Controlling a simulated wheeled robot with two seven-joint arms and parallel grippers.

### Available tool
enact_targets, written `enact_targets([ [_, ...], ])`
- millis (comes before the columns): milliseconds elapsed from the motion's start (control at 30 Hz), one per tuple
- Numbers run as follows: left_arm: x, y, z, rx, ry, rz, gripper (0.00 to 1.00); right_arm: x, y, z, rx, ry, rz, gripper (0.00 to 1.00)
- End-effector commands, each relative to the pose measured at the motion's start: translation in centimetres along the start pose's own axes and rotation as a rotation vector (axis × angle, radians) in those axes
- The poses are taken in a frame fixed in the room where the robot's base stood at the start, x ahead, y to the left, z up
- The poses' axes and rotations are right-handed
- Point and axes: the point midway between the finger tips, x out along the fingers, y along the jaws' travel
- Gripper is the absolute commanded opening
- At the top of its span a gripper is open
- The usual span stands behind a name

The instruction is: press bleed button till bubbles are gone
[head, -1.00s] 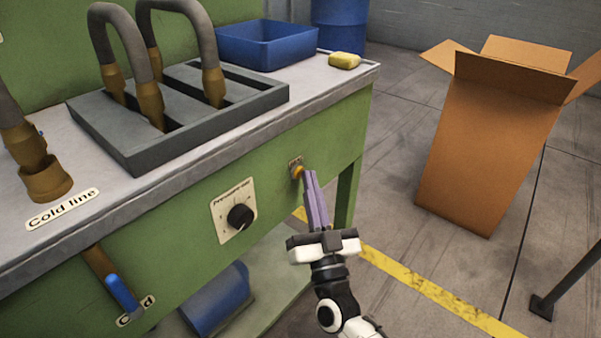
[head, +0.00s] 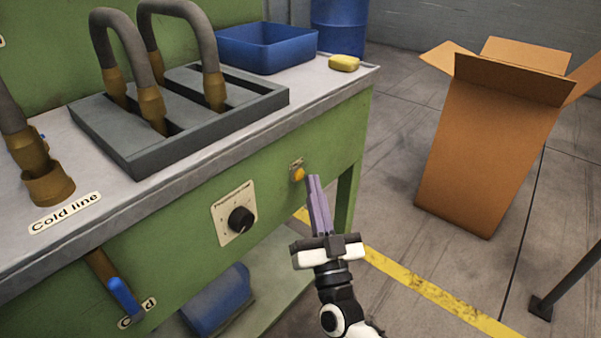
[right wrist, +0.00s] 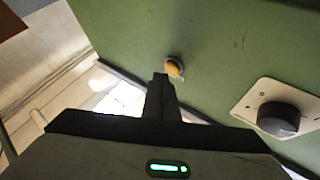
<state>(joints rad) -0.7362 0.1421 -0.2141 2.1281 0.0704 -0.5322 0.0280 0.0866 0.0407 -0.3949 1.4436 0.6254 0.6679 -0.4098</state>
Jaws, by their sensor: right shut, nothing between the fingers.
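The yellow bleed button (head: 298,174) is on the green front panel, under a small label near the panel's right end. It also shows in the right wrist view (right wrist: 174,68). My right gripper (head: 314,180) is shut and empty, with its purple fingers pointing up. Its fingertips are just right of the button and look apart from it. In the right wrist view the dark fingers (right wrist: 161,80) end just below and left of the button. No bubbles can be made out in these views. My left gripper is not in view.
Hoses stand in a grey tray (head: 130,160) on the bench. A blue bin (head: 265,48), yellow sponge (head: 344,63) and cardboard box (head: 485,150) are around. Floor beside the bench is open.

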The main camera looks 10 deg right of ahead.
Motion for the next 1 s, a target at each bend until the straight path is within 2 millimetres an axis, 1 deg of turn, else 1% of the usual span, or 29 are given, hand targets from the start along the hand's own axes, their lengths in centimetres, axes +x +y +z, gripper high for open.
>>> enact_targets([
  [433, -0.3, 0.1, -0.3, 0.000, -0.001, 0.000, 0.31, -0.5, 0.4, -0.5, 0.000, -0.001, 0.001, 0.00],
  [800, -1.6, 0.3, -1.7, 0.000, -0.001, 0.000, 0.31, -3.0, 2.2, -2.3, -0.001, -0.002, 0.000, 0.00],
  [1000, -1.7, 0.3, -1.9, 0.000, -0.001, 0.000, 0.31, -3.7, 2.7, -2.7, 0.000, -0.001, 0.000, 0.00],
])
